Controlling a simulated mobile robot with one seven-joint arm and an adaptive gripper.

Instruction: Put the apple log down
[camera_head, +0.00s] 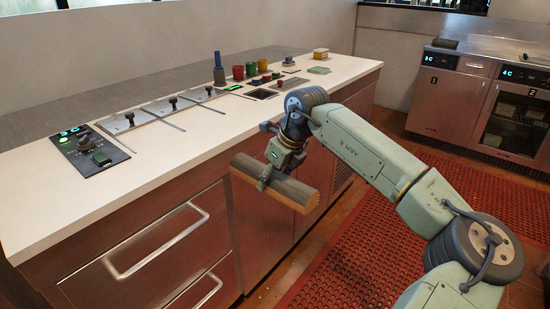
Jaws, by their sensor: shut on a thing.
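The apple log (294,190) is a brown half-round split log with a paler cut side. My gripper (266,176) is shut on it near its left part. The log is held in the air in front of the counter's front face, a little below the level of the white top (160,135). It lies roughly level, sloping slightly down to the right. I cannot tell from this view whether it touches the cabinet front.
The counter carries a control panel (87,146), lidded slots with black knobs (172,102), a blue bottle (219,74) and coloured cups (251,69). Drawers with metal handles (158,242) are below. A red mat (370,262) covers the floor. Steel cabinets (447,100) stand at right.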

